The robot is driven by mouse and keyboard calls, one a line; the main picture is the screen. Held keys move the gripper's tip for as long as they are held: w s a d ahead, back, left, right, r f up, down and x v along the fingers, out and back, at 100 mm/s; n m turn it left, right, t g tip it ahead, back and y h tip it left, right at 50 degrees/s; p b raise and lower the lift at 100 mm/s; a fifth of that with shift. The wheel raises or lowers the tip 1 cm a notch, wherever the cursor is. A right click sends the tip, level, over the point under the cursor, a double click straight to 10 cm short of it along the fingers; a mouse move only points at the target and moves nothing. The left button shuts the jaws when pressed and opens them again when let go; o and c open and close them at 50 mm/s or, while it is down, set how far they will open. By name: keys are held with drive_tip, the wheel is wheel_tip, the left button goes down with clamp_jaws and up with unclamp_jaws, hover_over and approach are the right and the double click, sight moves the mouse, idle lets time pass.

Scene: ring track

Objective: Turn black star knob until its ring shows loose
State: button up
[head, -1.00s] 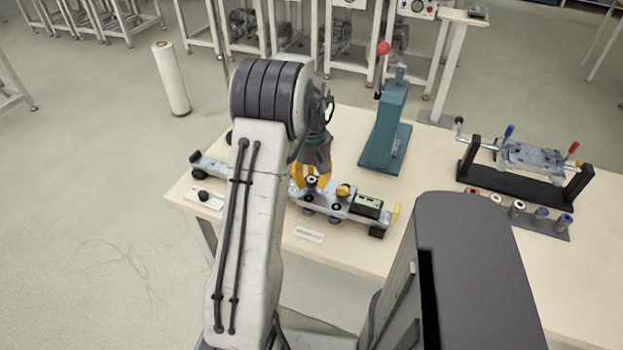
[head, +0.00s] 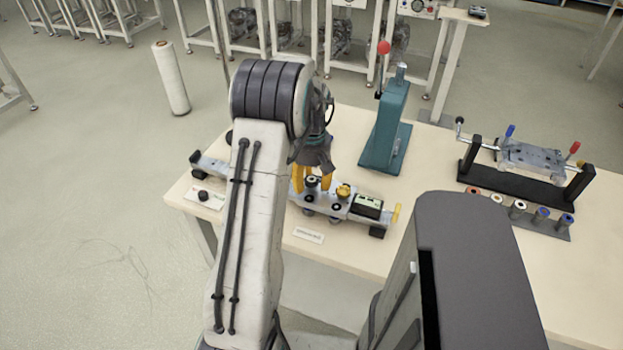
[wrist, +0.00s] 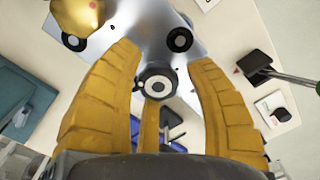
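A black knob with a pale ring on its top (head: 312,182) stands on the grey metal track fixture (head: 335,207) on the table. In the wrist view the knob (wrist: 157,80) sits between my yellow fingers, and its star outline cannot be made out. My gripper (head: 312,178) is over it from above. In the wrist view my gripper (wrist: 163,72) is open, with fingers on both sides and one behind; a gap shows on the right, and the left fingertip is very close to the knob. I cannot read a loose or tight mark on the ring.
A brass-coloured knob (head: 343,191) and a small dark display box (head: 368,205) are right of the black knob. A teal press (head: 389,125) stands behind. A black-framed fixture (head: 520,180) is at right. A small plate with a black button (head: 204,196) lies at left.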

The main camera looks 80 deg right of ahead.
sight(312, 179)
drive_tip(key=shift+o, duration=0.9)
drive_tip(key=shift+r, duration=0.15)
drive_tip(key=shift+d, duration=0.1)
drive_tip(key=shift+r, duration=0.15)
wheel_tip(312, 179, up, 12)
idle(0.5)
